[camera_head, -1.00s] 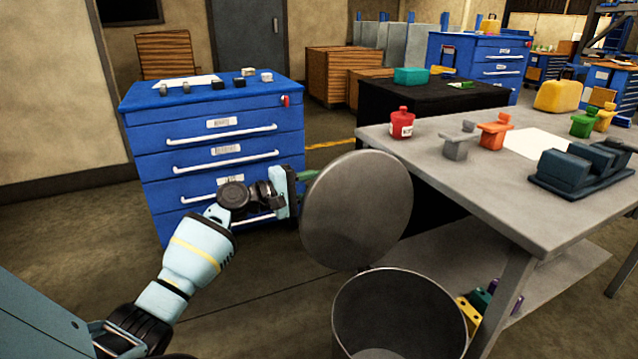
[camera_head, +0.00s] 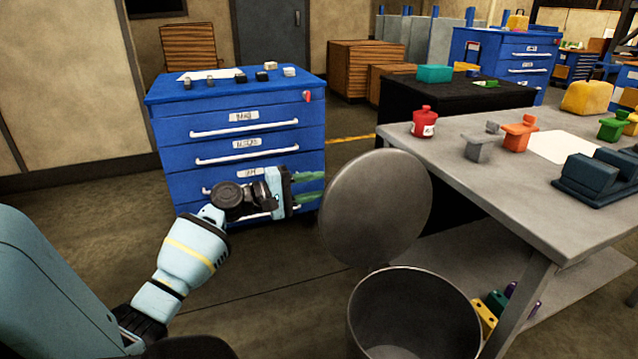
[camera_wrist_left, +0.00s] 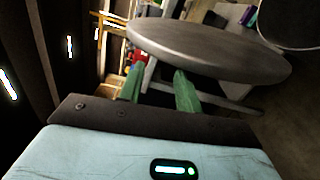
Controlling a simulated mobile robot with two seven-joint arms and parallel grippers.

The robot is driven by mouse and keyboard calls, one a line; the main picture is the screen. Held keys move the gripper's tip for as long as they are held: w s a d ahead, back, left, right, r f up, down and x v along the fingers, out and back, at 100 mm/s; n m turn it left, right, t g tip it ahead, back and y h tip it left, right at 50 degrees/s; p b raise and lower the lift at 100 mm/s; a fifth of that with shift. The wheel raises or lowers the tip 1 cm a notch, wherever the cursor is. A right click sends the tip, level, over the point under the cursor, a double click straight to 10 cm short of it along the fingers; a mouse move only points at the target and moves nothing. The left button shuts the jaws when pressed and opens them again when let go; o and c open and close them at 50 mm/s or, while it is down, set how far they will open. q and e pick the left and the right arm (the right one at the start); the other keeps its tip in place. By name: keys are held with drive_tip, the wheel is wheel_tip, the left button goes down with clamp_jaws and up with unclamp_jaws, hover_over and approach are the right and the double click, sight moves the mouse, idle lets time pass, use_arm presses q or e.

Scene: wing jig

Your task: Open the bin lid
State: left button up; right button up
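The bin (camera_head: 415,315) is a grey metal cylinder on the floor, with its mouth uncovered and its inside visible. Its round grey lid (camera_head: 376,208) stands tilted up at the far rim. My left gripper (camera_head: 322,186) is just left of the lid, its green fingers apart and pointing at the lid's edge. In the left wrist view, the fingers (camera_wrist_left: 160,82) are spread with nothing between them, and the lid (camera_wrist_left: 205,48) lies just beyond them. I cannot tell whether a fingertip touches the lid. Part of the bin (camera_wrist_left: 290,22) shows at top right. My right gripper is out of view.
A grey worktable (camera_head: 490,175) with several coloured parts stands right of the bin, its lower shelf and leg close to the bin. A blue drawer cabinet (camera_head: 240,120) stands behind my left gripper. The floor left of the bin is clear.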

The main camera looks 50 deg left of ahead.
use_arm(q)
drive_tip(key=shift+v, duration=1.05)
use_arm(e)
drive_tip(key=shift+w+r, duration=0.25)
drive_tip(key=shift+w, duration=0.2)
use_arm(q)
drive_tip(key=shift+p, duration=0.3)
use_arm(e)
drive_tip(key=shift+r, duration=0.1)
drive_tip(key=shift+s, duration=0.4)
